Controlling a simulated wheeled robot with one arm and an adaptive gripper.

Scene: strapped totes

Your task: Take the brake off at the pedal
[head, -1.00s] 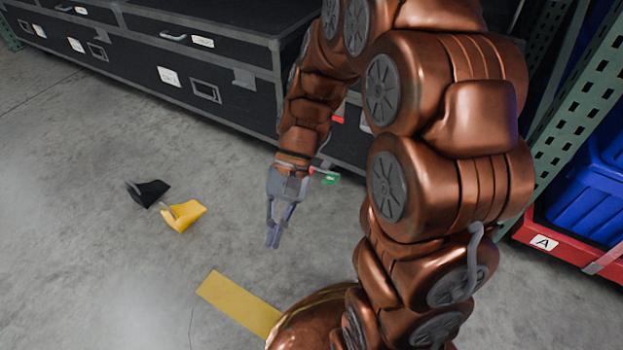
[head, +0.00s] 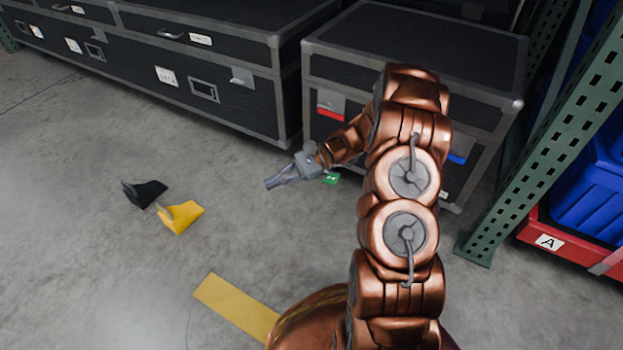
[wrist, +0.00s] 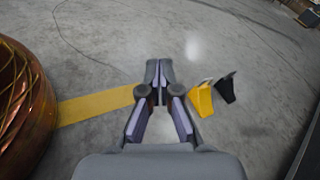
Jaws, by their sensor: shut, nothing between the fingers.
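A small green piece with a white mark (head: 331,178) sits low at the front of the right black case (head: 415,60), just behind my gripper. It looks like a pedal, but its mount is partly hidden by my arm. My gripper (head: 268,185) is shut and empty, above the floor in front of that case. Its fingers point left, away from the green piece. In the wrist view the fingertips (wrist: 159,72) meet over bare floor, and the green piece does not show.
A yellow wedge (head: 180,216) and a black wedge (head: 145,192) lie on the floor at left. A long black case (head: 200,75) stands behind. A green rack post (head: 540,130) and a red tote base (head: 570,245) stand at right. Yellow floor tape (head: 235,308) lies in front.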

